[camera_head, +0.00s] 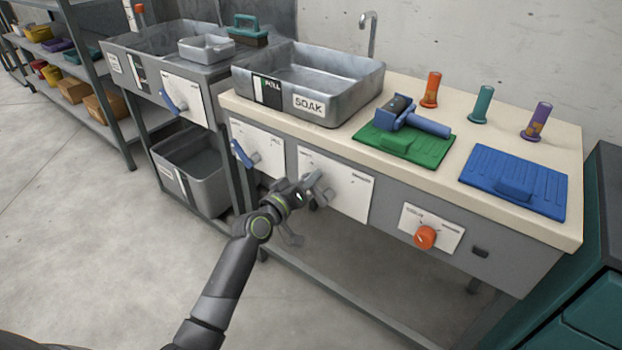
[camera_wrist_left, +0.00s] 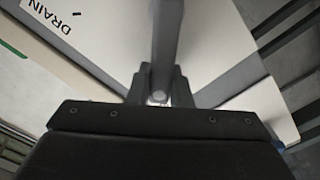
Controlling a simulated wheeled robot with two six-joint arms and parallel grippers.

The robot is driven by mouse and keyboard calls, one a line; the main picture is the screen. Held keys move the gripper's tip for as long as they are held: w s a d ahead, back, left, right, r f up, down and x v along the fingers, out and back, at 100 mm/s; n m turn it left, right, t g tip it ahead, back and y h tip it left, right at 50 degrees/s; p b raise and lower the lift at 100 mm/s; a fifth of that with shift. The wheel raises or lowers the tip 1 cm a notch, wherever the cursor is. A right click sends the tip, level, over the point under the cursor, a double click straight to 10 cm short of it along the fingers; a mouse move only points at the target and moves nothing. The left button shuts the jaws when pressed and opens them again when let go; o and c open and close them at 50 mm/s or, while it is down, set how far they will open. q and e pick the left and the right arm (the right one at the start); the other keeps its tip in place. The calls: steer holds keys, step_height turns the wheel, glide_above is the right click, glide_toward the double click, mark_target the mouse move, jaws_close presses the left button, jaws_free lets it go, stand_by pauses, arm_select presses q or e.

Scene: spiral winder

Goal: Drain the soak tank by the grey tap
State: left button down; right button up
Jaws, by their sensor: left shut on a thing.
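In the left wrist view the gripper (camera_wrist_left: 160,90) is shut on the grey tap (camera_wrist_left: 165,40), a straight grey lever between the fingers. The word DRAIN shows on the panel there. The gripper hides most of the tap in the head view. My right gripper is not in view.
A blue-handled tap (camera_head: 243,154) is left of my gripper and an orange knob (camera_head: 425,237) is to the right. A green mat (camera_head: 436,150) and a blue mat (camera_head: 545,188) lie on the bench. Another sink (camera_head: 130,43) stands left, above a grey bin (camera_head: 205,186).

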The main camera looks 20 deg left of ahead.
arm_select(q)
steer(key=shift+f, duration=0.15)
stand_by(0.3)
steer(key=c, duration=1.3)
jaws_free()
steer(key=shift+a, duration=0.1)
steer(key=v, duration=1.7)
steer(key=shift+s, duration=0.2)
